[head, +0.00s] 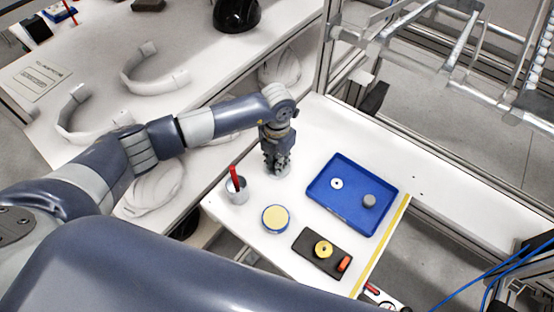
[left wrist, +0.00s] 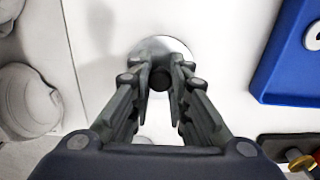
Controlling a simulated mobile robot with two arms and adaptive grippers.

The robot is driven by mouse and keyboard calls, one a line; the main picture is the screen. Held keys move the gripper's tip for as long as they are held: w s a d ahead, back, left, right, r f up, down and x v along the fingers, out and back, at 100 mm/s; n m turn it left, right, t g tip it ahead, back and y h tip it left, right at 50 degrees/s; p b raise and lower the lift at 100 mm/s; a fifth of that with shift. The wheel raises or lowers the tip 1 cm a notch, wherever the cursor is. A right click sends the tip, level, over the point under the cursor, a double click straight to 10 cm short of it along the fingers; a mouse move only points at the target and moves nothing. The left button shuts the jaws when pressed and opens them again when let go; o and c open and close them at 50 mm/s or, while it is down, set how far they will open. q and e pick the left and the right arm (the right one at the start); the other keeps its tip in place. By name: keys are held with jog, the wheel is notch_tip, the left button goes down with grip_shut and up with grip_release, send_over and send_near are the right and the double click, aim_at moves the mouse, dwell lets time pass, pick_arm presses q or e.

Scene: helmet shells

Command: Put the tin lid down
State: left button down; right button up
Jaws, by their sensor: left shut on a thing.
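My left gripper (head: 275,168) is over the white table near its left edge, pointing down. In the left wrist view the gripper (left wrist: 160,82) is shut on the dark knob of the tin lid (left wrist: 165,45), a round silvery disc. The fingers hide part of the lid. In the head view only a little of the lid (head: 284,174) shows below the fingers. I cannot tell whether it touches the table. The round blue tin (head: 275,229) with a yellow top face stands in front of the gripper, apart from the lid. My right gripper is not in view.
A grey cup (head: 237,195) with a red item stands left of the tin. A blue tray (head: 345,218) holds a white ring and a grey piece. A dark board (head: 309,253) carries yellow and orange parts. Bare table lies behind the tray.

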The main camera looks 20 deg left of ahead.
pick_arm(q)
jog(key=c, duration=1.5)
grip_release()
jog(key=shift+f, duration=0.1)
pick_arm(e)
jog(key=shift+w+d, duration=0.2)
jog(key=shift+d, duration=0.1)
pick_arm(q)
jog(key=shift+r, duration=0.3)
notch_tip(320, 180, up, 12)
jog(key=shift+f+b, duration=0.1)
jog(key=shift+b, duration=1)
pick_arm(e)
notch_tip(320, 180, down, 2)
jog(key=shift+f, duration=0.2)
